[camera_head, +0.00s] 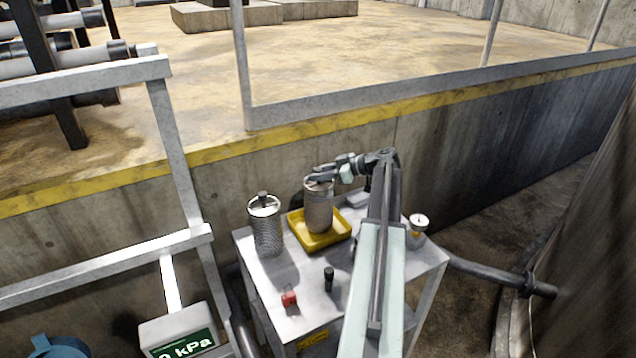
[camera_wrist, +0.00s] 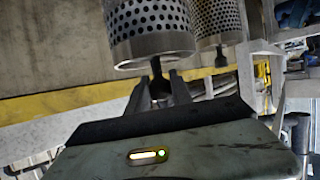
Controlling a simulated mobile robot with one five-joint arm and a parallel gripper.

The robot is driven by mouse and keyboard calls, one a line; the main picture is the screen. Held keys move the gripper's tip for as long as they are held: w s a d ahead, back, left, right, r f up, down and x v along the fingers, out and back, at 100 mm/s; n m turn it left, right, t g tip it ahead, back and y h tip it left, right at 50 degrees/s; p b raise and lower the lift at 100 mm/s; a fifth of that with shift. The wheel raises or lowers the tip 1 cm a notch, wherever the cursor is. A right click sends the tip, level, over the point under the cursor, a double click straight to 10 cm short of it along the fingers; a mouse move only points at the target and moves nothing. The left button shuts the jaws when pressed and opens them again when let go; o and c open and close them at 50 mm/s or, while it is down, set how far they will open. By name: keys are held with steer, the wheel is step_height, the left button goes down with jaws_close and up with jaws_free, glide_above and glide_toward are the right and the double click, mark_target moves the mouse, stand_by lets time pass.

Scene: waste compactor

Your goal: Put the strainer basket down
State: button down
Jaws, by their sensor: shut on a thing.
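A brownish strainer basket (camera_head: 319,212) is upright at the yellow tray (camera_head: 331,241) on the metal table. Its lower end is within the tray's outline; I cannot tell whether it touches the tray floor. My gripper (camera_head: 318,179) is above it, shut on its top knob. In the wrist view the gripper (camera_wrist: 158,88) has the dark knob between its fingers, with the perforated basket (camera_wrist: 150,22) beyond. A second, silvery strainer basket (camera_head: 267,232) stands on the table left of the tray. It also shows in the wrist view (camera_wrist: 216,18).
The table (camera_head: 262,280) also holds a red item (camera_head: 289,298), a small black cylinder (camera_head: 329,279) and a gauge (camera_head: 418,223) at the right. A railing (camera_head: 180,150) is at the left. A concrete wall with a yellow edge (camera_head: 200,163) is behind the table.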

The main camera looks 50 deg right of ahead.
steer(key=shift+f+b, duration=0.7)
steer(key=shift+f, duration=0.4)
steer(key=c, duration=1.1)
jaws_free()
steer(key=shift+r, duration=0.1)
steer(key=shift+c, duration=0.2)
steer(key=shift+r, duration=0.1)
steer(key=p+v, duration=0.5)
steer(key=v, duration=0.7)
steer(key=shift+s, duration=0.1)
